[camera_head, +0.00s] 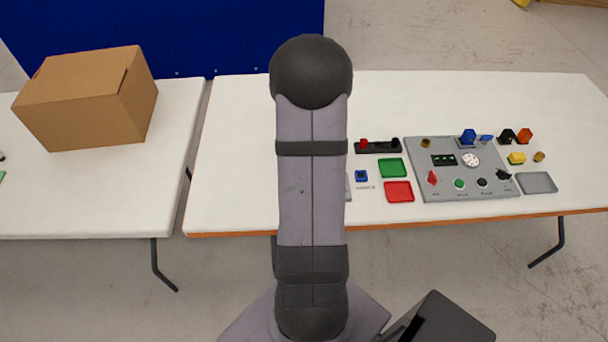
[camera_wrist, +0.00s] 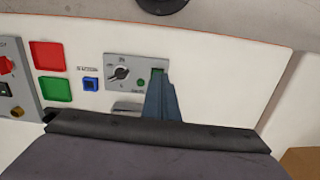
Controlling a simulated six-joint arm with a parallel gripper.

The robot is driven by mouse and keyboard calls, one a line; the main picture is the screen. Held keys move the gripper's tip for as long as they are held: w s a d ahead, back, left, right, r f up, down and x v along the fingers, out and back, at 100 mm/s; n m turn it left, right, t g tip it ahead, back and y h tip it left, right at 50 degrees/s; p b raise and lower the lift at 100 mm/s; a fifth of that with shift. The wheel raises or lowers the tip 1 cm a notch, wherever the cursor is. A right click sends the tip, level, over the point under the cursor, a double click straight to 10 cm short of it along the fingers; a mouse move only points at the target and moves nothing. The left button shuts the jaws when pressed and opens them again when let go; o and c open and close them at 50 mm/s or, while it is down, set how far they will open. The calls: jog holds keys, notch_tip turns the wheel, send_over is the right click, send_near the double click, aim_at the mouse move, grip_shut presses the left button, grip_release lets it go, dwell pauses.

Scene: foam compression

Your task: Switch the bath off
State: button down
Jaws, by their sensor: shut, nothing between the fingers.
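A grey panel (camera_wrist: 112,68) with a black rotary knob (camera_wrist: 121,72) and a small green round spot (camera_wrist: 140,83) is in the wrist view, probably the bath control. Its lettering is too small to read. My gripper (camera_wrist: 158,76) is shut and empty, its fingertips at the panel's right end. A green patch (camera_wrist: 158,70) shows right at the fingertips; I cannot tell whether they touch it. In the head view my arm hides nearly all of this panel and my gripper. A silvery block (camera_wrist: 127,107) lies below the panel, partly hidden.
A blue square piece (camera_wrist: 90,84), a red tray (camera_wrist: 48,56) and a green tray (camera_wrist: 55,89) lie left of the panel in the wrist view. A larger grey control board (camera_head: 410,150) stands right in the head view. A cardboard box (camera_head: 85,95) sits on the left table.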

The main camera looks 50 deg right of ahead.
jog(key=w+d+r, duration=0.3)
jog(key=r, duration=0.2)
jog(key=shift+w+d, duration=0.25)
jog(key=shift+w, duration=0.05)
notch_tip(320, 180, down, 13)
jog(key=p, duration=0.3)
jog(key=shift+r, duration=0.2)
jog(key=shift+f+t+h+p, duration=0.3)
jog(key=shift+f+p, duration=0.1)
jog(key=shift+f, duration=0.25)
jog(key=shift+f, duration=0.15)
